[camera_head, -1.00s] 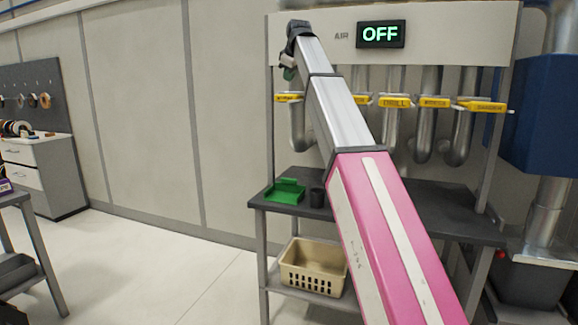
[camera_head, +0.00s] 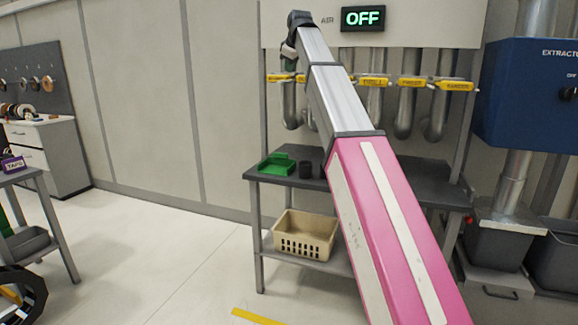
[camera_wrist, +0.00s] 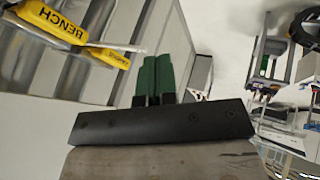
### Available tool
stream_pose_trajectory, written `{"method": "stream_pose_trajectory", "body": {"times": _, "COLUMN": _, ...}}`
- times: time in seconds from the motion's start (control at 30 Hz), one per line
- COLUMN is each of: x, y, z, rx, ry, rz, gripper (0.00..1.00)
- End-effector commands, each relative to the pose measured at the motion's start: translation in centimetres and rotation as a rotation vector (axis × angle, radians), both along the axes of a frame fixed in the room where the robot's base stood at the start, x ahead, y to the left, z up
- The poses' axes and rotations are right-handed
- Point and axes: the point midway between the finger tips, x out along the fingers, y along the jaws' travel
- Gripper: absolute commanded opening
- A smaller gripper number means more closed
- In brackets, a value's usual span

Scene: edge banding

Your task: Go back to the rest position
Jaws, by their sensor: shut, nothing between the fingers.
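My gripper shows in the wrist view (camera_wrist: 154,80) as two green fingers side by side, touching, with nothing between them. In the head view my pink and silver arm reaches up and away, and the gripper end (camera_head: 290,62) is small and partly hidden near the valve pipes. The gripper is off the bench, in the air in front of the pipes.
A dark bench (camera_head: 400,178) holds a green tray (camera_head: 277,165) and a dark cup (camera_head: 305,169). A beige basket (camera_head: 305,233) sits on its lower shelf. Yellow-handled valves (camera_head: 373,80) hang under the panel with an OFF display (camera_head: 363,18). A blue extractor (camera_head: 530,95) stands right. Floor at left centre is clear.

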Motion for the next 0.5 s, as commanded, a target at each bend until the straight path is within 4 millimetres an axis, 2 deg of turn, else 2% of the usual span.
{"method": "stream_pose_trajectory", "body": {"times": 0.27, "x": 0.2, "y": -1.2, "z": -6.2, "rx": 0.017, "ry": 0.047, "rz": -0.058, "gripper": 0.00}}
{"method": "stream_pose_trajectory", "body": {"times": 0.37, "x": 0.1, "y": -1.8, "z": -9.3, "rx": 0.025, "ry": 0.071, "rz": -0.089, "gripper": 0.00}}
{"method": "stream_pose_trajectory", "body": {"times": 0.47, "x": -0.1, "y": -2.6, "z": -13.4, "rx": 0.036, "ry": 0.101, "rz": -0.128, "gripper": 0.00}}
{"method": "stream_pose_trajectory", "body": {"times": 0.5, "x": -0.2, "y": -3.0, "z": -15.4, "rx": 0.040, "ry": 0.117, "rz": -0.148, "gripper": 0.00}}
